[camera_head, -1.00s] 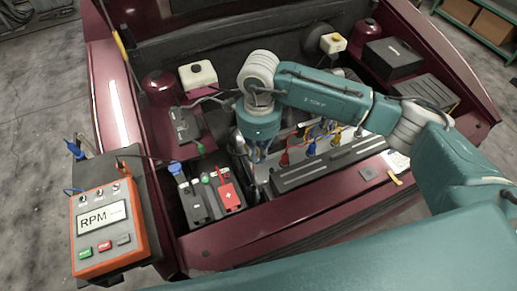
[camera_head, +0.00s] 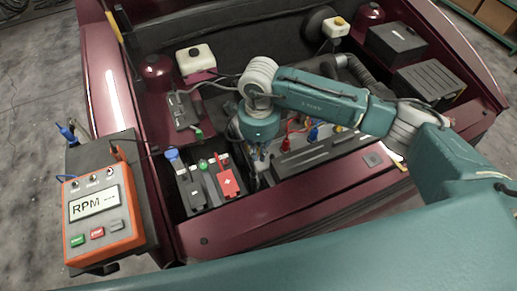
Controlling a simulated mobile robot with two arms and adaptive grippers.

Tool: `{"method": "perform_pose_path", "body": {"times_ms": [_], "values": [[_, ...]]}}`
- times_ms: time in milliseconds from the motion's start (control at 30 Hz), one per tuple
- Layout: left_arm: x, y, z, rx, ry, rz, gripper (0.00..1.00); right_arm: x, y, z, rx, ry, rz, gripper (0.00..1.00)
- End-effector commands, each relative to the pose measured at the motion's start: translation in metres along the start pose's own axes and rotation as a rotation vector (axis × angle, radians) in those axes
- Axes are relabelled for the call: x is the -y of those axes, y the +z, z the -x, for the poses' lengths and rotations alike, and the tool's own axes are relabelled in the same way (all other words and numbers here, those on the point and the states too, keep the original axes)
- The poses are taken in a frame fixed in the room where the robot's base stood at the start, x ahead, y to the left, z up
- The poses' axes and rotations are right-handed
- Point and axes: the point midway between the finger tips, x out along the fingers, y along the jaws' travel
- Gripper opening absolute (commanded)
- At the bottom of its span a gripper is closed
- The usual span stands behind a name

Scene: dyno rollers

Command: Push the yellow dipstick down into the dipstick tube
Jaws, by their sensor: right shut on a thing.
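My right gripper (camera_head: 259,158) points down into the engine bay, just left of the dark engine cover (camera_head: 322,151). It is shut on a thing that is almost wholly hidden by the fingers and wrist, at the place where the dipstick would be. I cannot make out the yellow dipstick or the dipstick tube, nor how deep the dipstick sits. My left gripper is not in view.
The battery (camera_head: 193,194) with its red cover (camera_head: 229,183) stands left of the gripper. Red and blue plug leads rise behind the engine cover. The orange RPM meter (camera_head: 103,213) sits at the left fender. The maroon front edge (camera_head: 290,208) lies nearest me.

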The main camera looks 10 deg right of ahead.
Motion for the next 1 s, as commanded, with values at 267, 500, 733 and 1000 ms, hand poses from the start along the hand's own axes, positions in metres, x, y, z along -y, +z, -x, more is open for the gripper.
{"method": "perform_pose_path", "body": {"times_ms": [267, 500, 733, 1000], "values": [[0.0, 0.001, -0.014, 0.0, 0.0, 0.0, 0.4, 0.0, 0.0, -0.025, 0.0, 0.001, 0.0, 0.0], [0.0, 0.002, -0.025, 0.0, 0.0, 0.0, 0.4, 0.001, 0.0, -0.044, 0.001, 0.001, 0.0, 0.0], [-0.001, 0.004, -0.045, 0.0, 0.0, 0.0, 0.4, 0.002, 0.0, -0.065, 0.0, 0.0, 0.0, 0.0], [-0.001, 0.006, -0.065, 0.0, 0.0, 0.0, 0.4, 0.002, -0.001, -0.086, -0.001, -0.001, 0.0, 0.0]]}}
